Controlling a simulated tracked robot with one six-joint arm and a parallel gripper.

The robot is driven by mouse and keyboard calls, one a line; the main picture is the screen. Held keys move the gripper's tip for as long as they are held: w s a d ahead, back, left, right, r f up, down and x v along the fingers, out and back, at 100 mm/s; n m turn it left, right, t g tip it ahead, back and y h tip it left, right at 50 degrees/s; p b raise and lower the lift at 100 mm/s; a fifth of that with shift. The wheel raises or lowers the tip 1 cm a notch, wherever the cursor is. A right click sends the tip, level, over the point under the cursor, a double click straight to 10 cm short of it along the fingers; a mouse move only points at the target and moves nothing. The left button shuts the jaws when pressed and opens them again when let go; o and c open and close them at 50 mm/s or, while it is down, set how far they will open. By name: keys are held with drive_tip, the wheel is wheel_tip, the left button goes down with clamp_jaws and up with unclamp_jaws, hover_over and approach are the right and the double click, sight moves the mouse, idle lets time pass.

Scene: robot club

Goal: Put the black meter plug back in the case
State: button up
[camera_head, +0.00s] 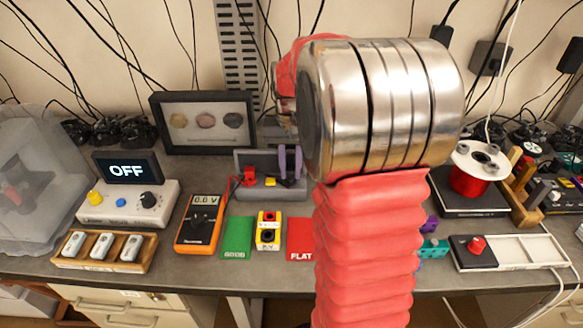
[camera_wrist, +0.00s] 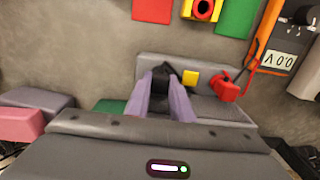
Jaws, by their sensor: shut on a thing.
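The grey case (camera_head: 262,192) stands open behind the mats in the head view, its panel upright at the back. It also shows in the wrist view (camera_wrist: 225,106), with a red plug (camera_wrist: 228,88) and a small yellow square in it. My gripper (camera_wrist: 166,88) has lavender fingers and is shut on the black plug (camera_wrist: 162,76), over the left part of the case in the wrist view. In the head view my gripper (camera_head: 290,165) is at the right side of the case. Whether the plug touches the case floor cannot be told.
The orange meter (camera_head: 187,238) reading 0.0 V stands left of the case. A green mat (camera_head: 237,238), a yellow battery tester (camera_head: 268,243) and a red mat (camera_head: 299,250) lie in front. A framed display (camera_head: 205,143) stands behind. My arm hides the bench's right-middle.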

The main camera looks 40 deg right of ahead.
drive_tip(key=shift+f, duration=0.2)
idle(0.6)
drive_tip(key=o, duration=1.1)
drive_tip(key=shift+c, duration=0.2)
drive_tip(key=shift+r, duration=0.1)
wheel_tip(320, 180, up, 14)
drive_tip(key=shift+f, duration=0.2)
